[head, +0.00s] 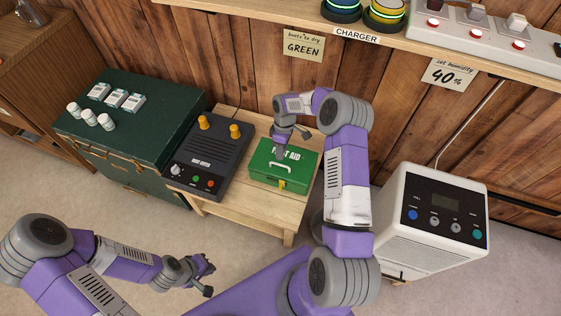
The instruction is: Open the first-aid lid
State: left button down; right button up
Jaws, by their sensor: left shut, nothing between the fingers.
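The green first-aid box (303,168) stands on the low wooden bench, with white lettering and a white handle (280,167) on its top. Its lid looks shut. A yellow latch (282,184) shows on its front. My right gripper (280,153) reaches down over the back left part of the lid and covers some lettering. Its fingers are small and partly hidden, so I cannot tell their opening or whether they touch the lid. My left gripper (208,279) is shut and empty, low over the floor in front of the bench, well apart from the box.
A dark boot dryer (210,158) with yellow knobs stands left of the box on the bench (262,215). A green trunk (130,125) with small white containers is further left. A white humidifier-like unit (432,215) stands right. A shelf (235,8) runs above.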

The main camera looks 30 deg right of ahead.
jog(key=b, duration=0.1)
send_over(280, 168)
notch_tip(280, 168, down, 6)
jog(key=shift+d+r, duration=0.1)
jog(key=shift+d, duration=0.05)
grip_shut()
dwell(1.3)
